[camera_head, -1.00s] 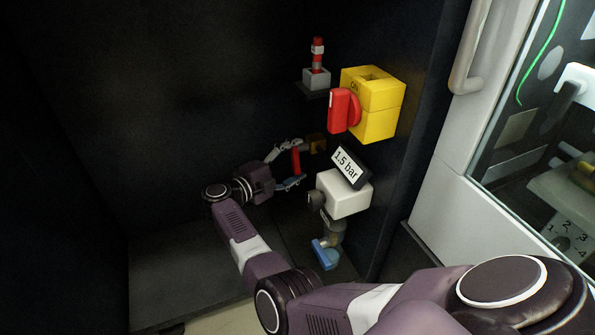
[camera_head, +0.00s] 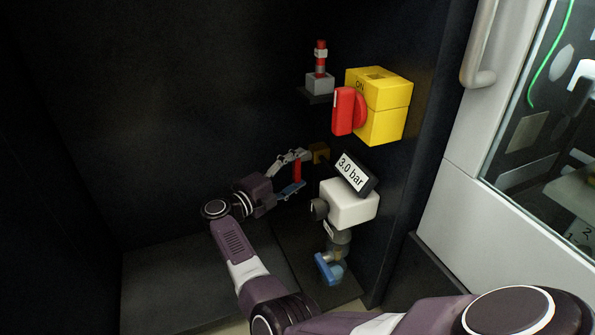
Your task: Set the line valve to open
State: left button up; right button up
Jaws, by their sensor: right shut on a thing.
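A small brass valve body (camera_head: 319,152) sits on the dark wall, with a red lever (camera_head: 297,171) below and to its left. I take this to be the line valve; no label on it can be read. My right gripper (camera_head: 297,172) is shut on the red lever, one finger above and one below it. The lever hangs about upright in the picture. The white regulator unit (camera_head: 350,204) beside it carries a tilted display (camera_head: 352,173) that reads 3.0 bar. My left gripper is not in view.
A yellow switch box (camera_head: 385,112) with a red knob (camera_head: 343,111) marked ON is above the display. A red lamp (camera_head: 320,55) stands on a shelf to its left. The cabinet's left part is empty.

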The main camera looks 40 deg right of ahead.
jog(key=o, duration=1.7)
